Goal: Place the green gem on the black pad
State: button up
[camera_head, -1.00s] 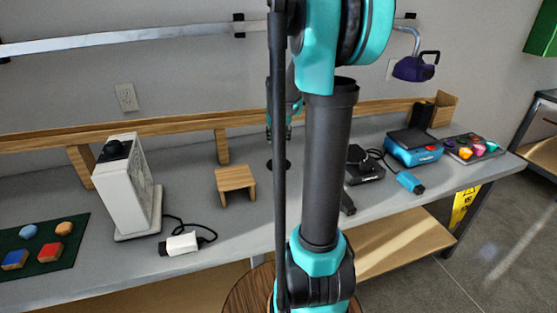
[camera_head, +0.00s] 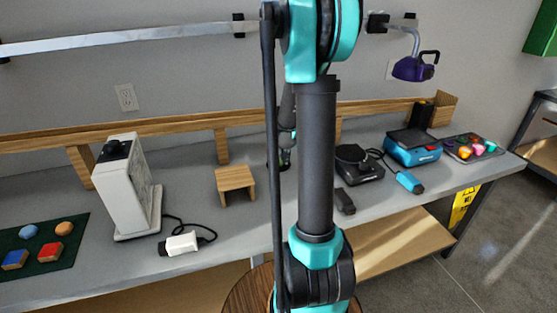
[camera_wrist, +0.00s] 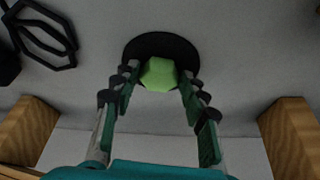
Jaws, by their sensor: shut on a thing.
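The light green gem (camera_wrist: 158,74) is faceted and shows between my fingertips in the wrist view. My gripper (camera_wrist: 158,82) is shut on it, one finger on each side. The round black pad (camera_wrist: 160,42) lies flat on the grey bench, directly behind the gem in that view, and the gem overlaps its lower part. I cannot tell whether the gem touches the pad. In the head view my gripper (camera_head: 284,160) is low near the bench, partly hidden by my arm. The gem cannot be made out there, and the pad is mostly hidden.
A small wooden stand (camera_head: 235,181) and a white device (camera_head: 128,190) are left of my gripper. A black device (camera_head: 357,165), a blue scale (camera_head: 413,146) and a tray of coloured pieces (camera_head: 463,155) are right. A dark green mat (camera_head: 60,226) lies far left.

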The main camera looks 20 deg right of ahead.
jog(key=o, duration=1.1)
jog(key=shift+f, duration=0.1)
jog(key=v, duration=1.2)
